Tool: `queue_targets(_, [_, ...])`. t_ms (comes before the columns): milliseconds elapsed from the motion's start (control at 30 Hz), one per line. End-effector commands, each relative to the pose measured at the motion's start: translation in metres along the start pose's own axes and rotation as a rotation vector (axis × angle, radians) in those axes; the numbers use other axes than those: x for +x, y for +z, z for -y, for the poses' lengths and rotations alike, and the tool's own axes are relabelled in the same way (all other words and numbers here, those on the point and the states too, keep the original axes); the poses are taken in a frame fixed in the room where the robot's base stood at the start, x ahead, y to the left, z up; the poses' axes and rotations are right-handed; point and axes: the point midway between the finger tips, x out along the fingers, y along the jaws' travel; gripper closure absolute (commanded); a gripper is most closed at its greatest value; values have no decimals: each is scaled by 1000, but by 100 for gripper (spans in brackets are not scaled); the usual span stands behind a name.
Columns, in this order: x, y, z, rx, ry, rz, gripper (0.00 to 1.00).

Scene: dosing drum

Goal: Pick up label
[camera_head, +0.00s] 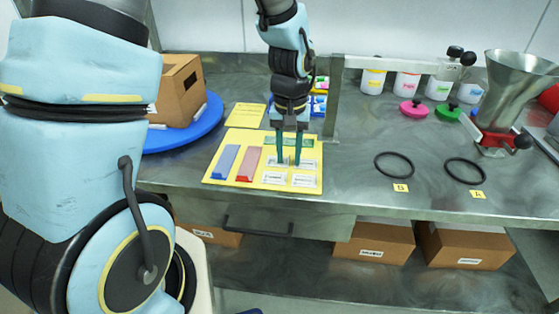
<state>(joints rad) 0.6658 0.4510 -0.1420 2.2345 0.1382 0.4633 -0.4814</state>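Several small white labels with dark print lie on the right part of a yellow board on the steel bench. One label (274,178) is at the front left of the group and another (303,181) at the front right. A third label (308,165) is behind these, and one more is partly hidden by my fingers. My gripper (289,162) points down over the back labels. Its two green fingers are apart, with no held object visible between them. I cannot tell whether the fingertips touch a label or the board.
The yellow board (217,172) also carries a blue strip (225,162) and a red strip (249,164). A cardboard box (180,92) on a blue disc (200,127) is left. A metal post (334,100) stands right behind my gripper. Black rings (378,172) lie right.

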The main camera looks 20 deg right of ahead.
Motion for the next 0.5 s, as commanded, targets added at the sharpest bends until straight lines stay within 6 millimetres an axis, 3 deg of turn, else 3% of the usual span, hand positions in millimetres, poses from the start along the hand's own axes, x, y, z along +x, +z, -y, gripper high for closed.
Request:
queue_targets(67, [0, 0, 0, 0, 0, 0, 73])
queue_targets(300, [0, 0, 0, 0, 0, 0, 100])
queue_targets(500, [0, 0, 0, 0, 0, 0, 100])
